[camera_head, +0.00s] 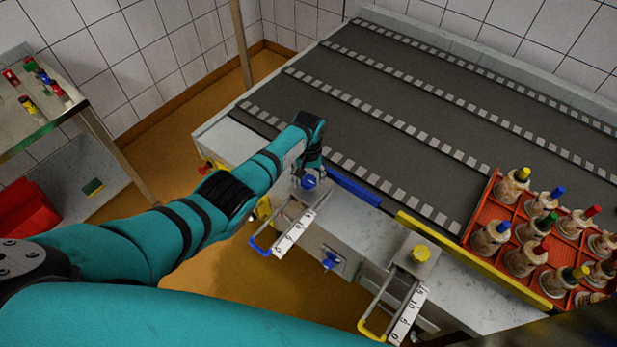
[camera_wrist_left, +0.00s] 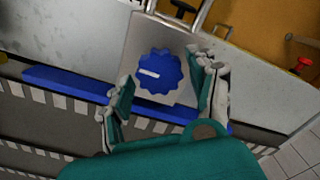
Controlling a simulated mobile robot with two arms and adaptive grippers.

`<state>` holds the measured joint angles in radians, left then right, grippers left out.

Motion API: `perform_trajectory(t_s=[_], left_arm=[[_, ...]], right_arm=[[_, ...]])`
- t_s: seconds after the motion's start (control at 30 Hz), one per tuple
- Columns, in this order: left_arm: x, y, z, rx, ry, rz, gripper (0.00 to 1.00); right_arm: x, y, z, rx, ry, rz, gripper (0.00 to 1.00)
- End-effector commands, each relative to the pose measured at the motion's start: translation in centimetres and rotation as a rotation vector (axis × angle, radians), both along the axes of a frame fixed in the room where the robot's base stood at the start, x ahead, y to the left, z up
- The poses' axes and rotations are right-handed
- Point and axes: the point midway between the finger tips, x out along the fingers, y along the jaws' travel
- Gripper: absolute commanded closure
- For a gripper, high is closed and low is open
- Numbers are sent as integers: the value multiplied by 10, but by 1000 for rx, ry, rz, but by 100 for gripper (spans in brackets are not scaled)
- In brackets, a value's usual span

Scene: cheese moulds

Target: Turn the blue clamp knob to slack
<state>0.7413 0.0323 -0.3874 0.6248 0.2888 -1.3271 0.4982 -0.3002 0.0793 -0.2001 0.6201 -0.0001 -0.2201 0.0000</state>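The blue clamp knob (camera_wrist_left: 158,72) is a scalloped disc with a white mark on its top, on a grey metal block. In the head view the blue knob (camera_head: 308,182) shows just below my left gripper (camera_head: 311,168). In the left wrist view my left gripper (camera_wrist_left: 165,98) is open, one finger on each side of the knob. I see gaps between the fingers and the knob, and cannot tell their height over it. My right gripper is not in view.
A blue bar (camera_head: 353,187) lies beside the knob's block, and a blue handle with a scale (camera_head: 290,236) sticks out in front. A yellow knob (camera_head: 421,253) and yellow bar (camera_head: 470,258) are to the right. A red crate (camera_head: 484,205) holds several moulds.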

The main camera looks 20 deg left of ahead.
Motion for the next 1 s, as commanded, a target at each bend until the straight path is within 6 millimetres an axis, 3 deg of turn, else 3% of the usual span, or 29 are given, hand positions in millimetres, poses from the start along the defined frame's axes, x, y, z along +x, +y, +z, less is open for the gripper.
perform_trajectory(t_s=[0.47,1.0], left_arm=[[0,0,7,0,1,-1,30],[0,0,106,0,1,-1,30]], right_arm=[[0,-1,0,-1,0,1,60],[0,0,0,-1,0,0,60]])
